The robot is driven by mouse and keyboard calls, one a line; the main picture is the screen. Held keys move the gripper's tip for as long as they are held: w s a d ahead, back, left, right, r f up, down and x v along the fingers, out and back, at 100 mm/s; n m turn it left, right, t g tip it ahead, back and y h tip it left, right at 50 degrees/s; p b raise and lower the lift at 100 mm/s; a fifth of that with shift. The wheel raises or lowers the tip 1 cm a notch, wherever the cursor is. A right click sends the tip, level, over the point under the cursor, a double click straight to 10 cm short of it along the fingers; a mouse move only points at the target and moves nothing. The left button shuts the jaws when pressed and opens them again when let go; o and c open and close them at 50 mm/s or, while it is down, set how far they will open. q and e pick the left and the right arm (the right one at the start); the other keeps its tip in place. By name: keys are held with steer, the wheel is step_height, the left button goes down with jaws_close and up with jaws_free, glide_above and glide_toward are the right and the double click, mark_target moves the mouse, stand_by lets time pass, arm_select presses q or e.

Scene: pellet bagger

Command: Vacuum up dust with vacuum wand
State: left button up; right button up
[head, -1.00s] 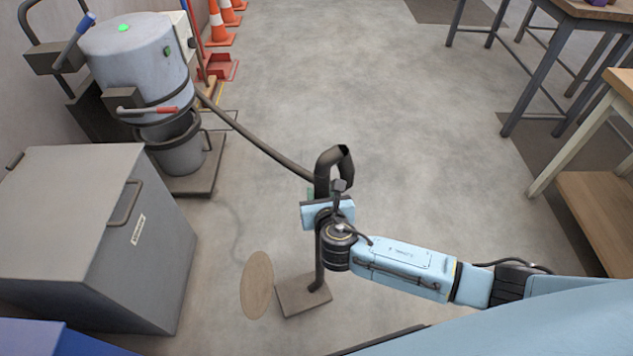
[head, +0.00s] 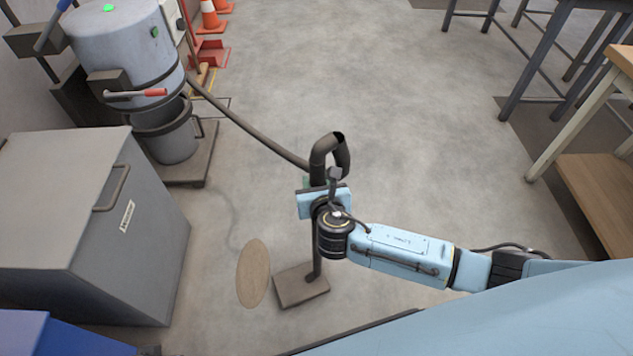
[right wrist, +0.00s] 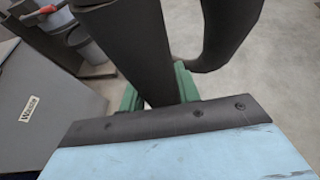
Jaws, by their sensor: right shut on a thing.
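The vacuum wand (head: 317,258) stands upright, a dark tube with a curved top and a flat brown floor head (head: 302,286) at its foot. My right gripper (head: 308,184) is shut on the wand's upper tube. In the right wrist view the dark tube (right wrist: 132,50) passes between green fingers (right wrist: 158,88). A tan oval dust patch (head: 253,273) lies on the floor just left of the floor head, apart from it. A dark hose (head: 245,122) runs from the wand to the grey vacuum unit (head: 125,50) at the upper left. My left gripper is not in view.
A grey lidded bin (head: 80,230) stands left of the dust, with a blue box (head: 50,338) below it. Orange cones (head: 212,20) stand at the back. A workbench (head: 600,190) is at the right. The middle floor is clear.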

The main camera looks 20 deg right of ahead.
steer(key=shift+a, duration=0.25)
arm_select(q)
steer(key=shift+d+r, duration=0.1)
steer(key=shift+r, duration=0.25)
arm_select(e)
steer(key=s+a, duration=0.1)
steer(key=a, duration=1.4)
steer(key=shift+a, duration=0.25)
steer(key=shift+d, duration=0.1)
